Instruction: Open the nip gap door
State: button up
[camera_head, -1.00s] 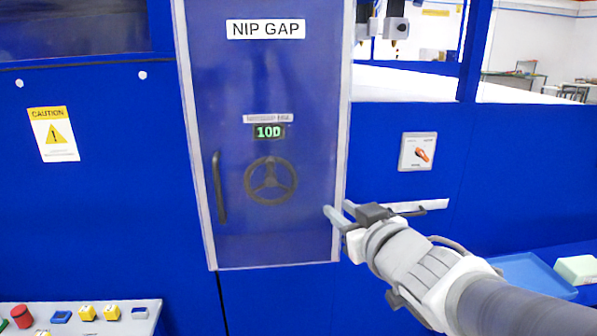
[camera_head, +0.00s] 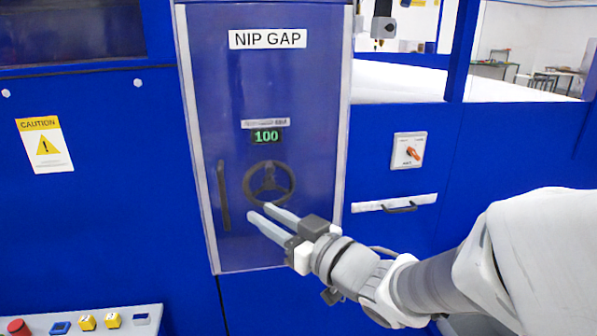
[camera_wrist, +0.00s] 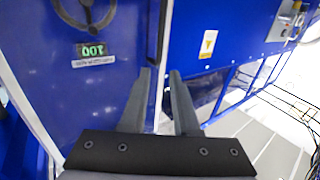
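The nip gap door (camera_head: 293,95) is a blue panel in a light frame, and it looks closed. Its dark vertical bar handle (camera_head: 223,195) is at the door's lower left. My gripper (camera_head: 259,211) appears in front of the lower door, just right of the handle and below the handwheel, apart from the handle in the head view. Its two pale fingers are apart with nothing between them. In the wrist view the door (camera_wrist: 75,95) shows upside down at left, and my fingers (camera_wrist: 160,75) point toward its edge.
A dark handwheel (camera_head: 269,183) and a green display (camera_head: 267,136) reading 100 are on the door. A white bar with a dark handle (camera_head: 395,204) and a rotary switch (camera_head: 409,150) are to the right. A button panel (camera_head: 85,322) juts out at lower left.

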aim_at(224, 188)
jog(key=p+x, duration=0.5)
jog(key=x, duration=0.9)
jog(key=shift+w+a+p, duration=0.25)
jog(key=shift+p, duration=0.1)
grip_shut()
dwell(1.0)
